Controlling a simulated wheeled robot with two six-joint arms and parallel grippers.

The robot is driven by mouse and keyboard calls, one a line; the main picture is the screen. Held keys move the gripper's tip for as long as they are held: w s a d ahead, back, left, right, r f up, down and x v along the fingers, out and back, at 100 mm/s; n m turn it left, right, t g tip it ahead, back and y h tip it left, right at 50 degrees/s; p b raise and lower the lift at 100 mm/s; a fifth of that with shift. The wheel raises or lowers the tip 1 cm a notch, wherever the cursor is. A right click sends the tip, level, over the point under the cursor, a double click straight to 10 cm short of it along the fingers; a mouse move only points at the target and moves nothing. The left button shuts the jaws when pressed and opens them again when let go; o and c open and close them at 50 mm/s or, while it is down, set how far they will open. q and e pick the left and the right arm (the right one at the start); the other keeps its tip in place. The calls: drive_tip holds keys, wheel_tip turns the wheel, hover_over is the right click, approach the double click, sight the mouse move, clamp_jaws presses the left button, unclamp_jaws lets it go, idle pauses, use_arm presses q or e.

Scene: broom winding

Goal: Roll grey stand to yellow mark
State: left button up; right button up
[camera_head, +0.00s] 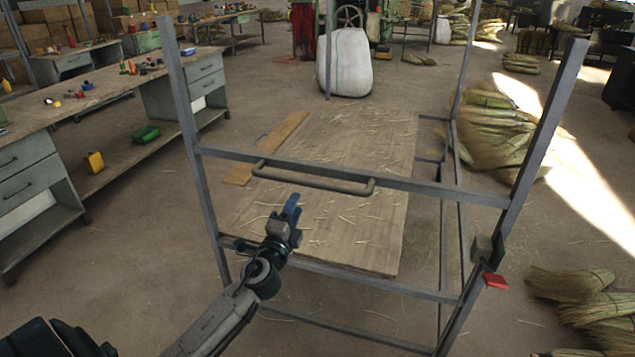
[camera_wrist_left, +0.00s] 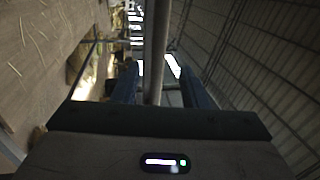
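The grey stand (camera_head: 350,169) is a tall metal frame with a wooden board (camera_head: 345,150) as its low deck, strewn with straw. A handle bar (camera_head: 315,180) sticks out on its near crossbar. My left gripper (camera_head: 291,212) is just below and in front of this handle. In the left wrist view my gripper's two blue fingers (camera_wrist_left: 158,82) are apart, with a grey bar (camera_wrist_left: 155,50) running between them and gaps on both sides. I cannot tell whether they touch it. My right gripper is not in view. I see no clear yellow floor mark.
A workbench (camera_head: 110,85) with drawers runs along the left, with a yellow can (camera_head: 95,162) and green bin (camera_head: 146,134) beneath. A white sack (camera_head: 345,65) stands behind the stand. Straw bundles (camera_head: 490,130) lie right, more brooms (camera_head: 590,300) at lower right. Floor left of the stand is clear.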

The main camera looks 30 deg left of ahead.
sight(305, 185)
use_arm(q)
drive_tip(key=p+x, duration=0.2)
drive_tip(key=x, duration=0.6)
drive_tip(key=shift+w+r, duration=0.1)
drive_tip(key=shift+w, duration=0.25)
drive_tip(key=shift+w+a, duration=0.15)
drive_tip(key=shift+w, duration=0.3)
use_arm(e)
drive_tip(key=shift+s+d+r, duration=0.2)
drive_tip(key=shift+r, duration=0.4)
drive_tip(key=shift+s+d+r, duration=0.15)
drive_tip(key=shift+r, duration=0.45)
use_arm(q)
clamp_jaws()
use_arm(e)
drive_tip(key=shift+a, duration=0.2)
